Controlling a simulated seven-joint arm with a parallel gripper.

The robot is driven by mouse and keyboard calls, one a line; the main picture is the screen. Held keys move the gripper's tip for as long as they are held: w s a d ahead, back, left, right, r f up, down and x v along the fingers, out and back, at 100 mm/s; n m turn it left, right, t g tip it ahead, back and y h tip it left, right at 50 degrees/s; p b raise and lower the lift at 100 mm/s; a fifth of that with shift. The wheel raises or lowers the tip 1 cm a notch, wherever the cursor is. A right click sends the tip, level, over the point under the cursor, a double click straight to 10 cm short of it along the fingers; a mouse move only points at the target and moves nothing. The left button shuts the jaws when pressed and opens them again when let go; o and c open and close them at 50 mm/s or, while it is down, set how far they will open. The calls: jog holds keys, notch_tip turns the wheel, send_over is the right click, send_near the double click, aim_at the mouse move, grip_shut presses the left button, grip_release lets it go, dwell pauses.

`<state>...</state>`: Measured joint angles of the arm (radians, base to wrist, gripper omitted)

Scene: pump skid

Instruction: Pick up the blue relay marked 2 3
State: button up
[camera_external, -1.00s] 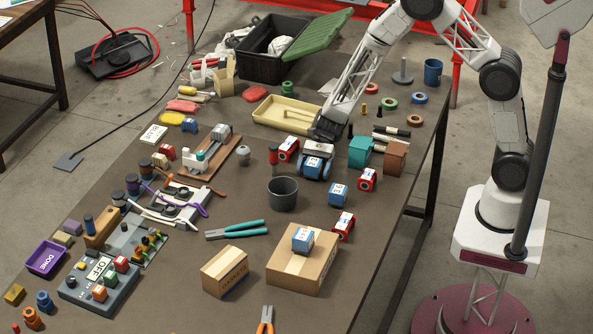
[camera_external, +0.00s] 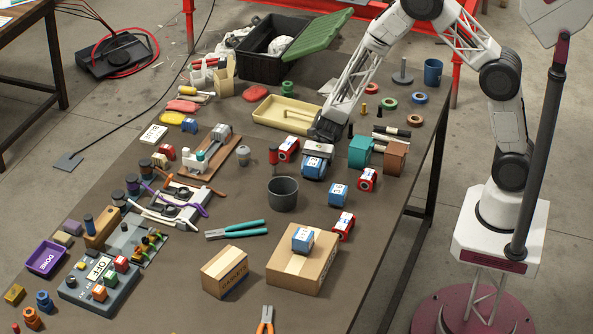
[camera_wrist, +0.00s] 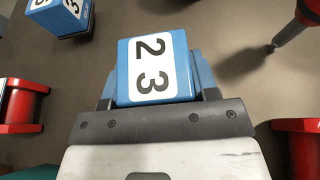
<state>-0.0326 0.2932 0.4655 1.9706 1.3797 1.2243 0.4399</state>
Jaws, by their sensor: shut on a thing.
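The blue relay (camera_wrist: 154,69) with a white label reading 2 3 sits between the fingers of my gripper (camera_wrist: 158,88) in the wrist view. The fingers are shut on its two sides. In the external view the held relay (camera_external: 314,168) is under my gripper (camera_external: 317,158) near the middle of the table. I cannot tell whether it touches the table. Another blue relay (camera_wrist: 57,15) shows at the upper left of the wrist view, its label partly cut off.
Red blocks (camera_external: 289,148) and (camera_external: 368,180) flank the held relay. A blue block (camera_external: 338,194), a grey cup (camera_external: 283,193) and a teal part (camera_external: 360,151) are close by. Another blue block (camera_external: 302,239) sits on a cardboard box (camera_external: 290,265).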

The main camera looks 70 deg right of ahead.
aim_at(313, 162)
jog(key=shift+r, duration=0.1)
jog(key=shift+r, duration=4.95)
